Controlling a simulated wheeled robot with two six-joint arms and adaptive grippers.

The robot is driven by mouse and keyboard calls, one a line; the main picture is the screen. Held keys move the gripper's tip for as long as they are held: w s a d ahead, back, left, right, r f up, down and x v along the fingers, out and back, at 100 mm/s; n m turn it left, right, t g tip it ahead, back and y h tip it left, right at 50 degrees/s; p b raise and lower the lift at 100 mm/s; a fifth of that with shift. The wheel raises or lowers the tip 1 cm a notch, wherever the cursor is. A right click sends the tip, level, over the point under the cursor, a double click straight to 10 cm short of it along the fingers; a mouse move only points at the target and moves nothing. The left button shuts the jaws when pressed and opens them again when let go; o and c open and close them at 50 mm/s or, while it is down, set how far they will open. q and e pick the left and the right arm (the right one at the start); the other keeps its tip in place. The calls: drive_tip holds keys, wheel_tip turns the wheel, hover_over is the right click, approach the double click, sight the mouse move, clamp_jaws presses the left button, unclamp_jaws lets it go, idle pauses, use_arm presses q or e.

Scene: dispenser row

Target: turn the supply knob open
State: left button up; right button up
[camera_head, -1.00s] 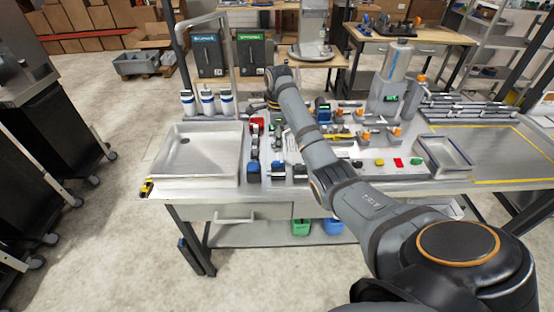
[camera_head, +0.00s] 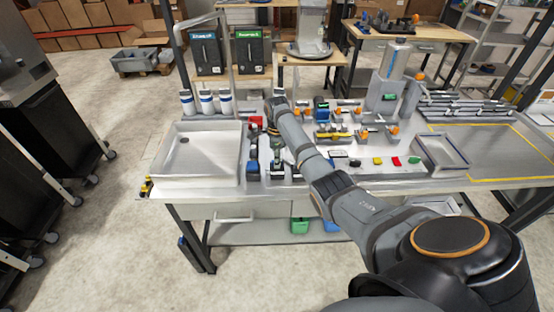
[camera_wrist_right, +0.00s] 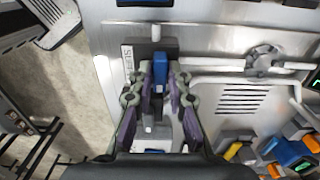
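In the right wrist view a blue knob (camera_wrist_right: 160,72) stands on a dark grey body beside a plate with partly hidden lettering, probably the supply knob. My right gripper (camera_wrist_right: 160,82) is open, its two fingers on either side of the blue knob. A narrow gap seems to remain at each side, so I cannot see firm contact. The fingers hide part of the body below. In the head view my right gripper (camera_head: 277,166) points down at the front left of the bench, by the row of blue-ended fittings. My left gripper is not in view.
A sink basin (camera_head: 163,166) lies left of the fittings. A grey valve wheel (camera_wrist_right: 264,62) on pipes is right of my gripper. Red, yellow and green buttons (camera_head: 396,161) and a grey tray (camera_head: 440,158) are further right. Dispenser bottles (camera_head: 206,100) stand behind the sink.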

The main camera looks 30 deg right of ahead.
clamp_jaws()
drive_tip(key=shift+r, duration=0.1)
drive_tip(key=shift+r+n+p, duration=0.15)
drive_tip(key=shift+n+p, duration=0.55)
drive_tip(key=shift+p, duration=0.2)
drive_tip(key=shift+n+p, duration=0.8)
drive_tip(key=n+p, duration=0.2)
drive_tip(key=n, duration=0.2)
drive_tip(key=shift+n+p, duration=0.3)
drive_tip(key=shift+p, duration=0.1)
drive_tip(key=n+p, duration=0.1)
drive_tip(key=n, duration=0.4)
drive_tip(key=shift+p, duration=0.35)
drive_tip(key=n, duration=0.5)
drive_tip(key=shift+p, duration=0.35)
drive_tip(key=shift+n, duration=0.3)
